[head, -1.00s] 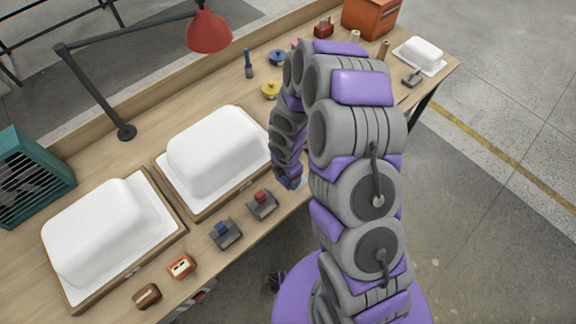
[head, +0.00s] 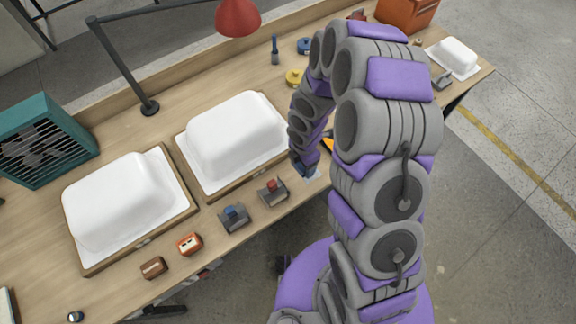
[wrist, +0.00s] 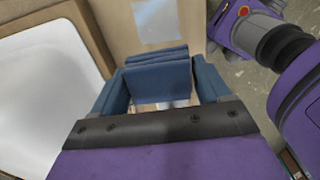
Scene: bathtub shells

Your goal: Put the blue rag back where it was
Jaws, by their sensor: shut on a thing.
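The blue rag (wrist: 157,76) is a folded dark blue cloth between the fingers of my gripper (wrist: 161,88) in the wrist view. My gripper is shut on it. In the head view my gripper (head: 304,169) hangs low by the front edge of the workbench (head: 205,273), just right of the right white shell (head: 236,128). The rag is hardly visible there behind my arm. A pale square patch (wrist: 155,20) lies on the bench beyond the rag in the wrist view. I cannot tell whether the rag touches the bench.
The left white shell (head: 124,202) lies on another board. A red lamp (head: 238,17) and a teal heater (head: 42,139) stand behind. My arm hides part of the bench's right side.

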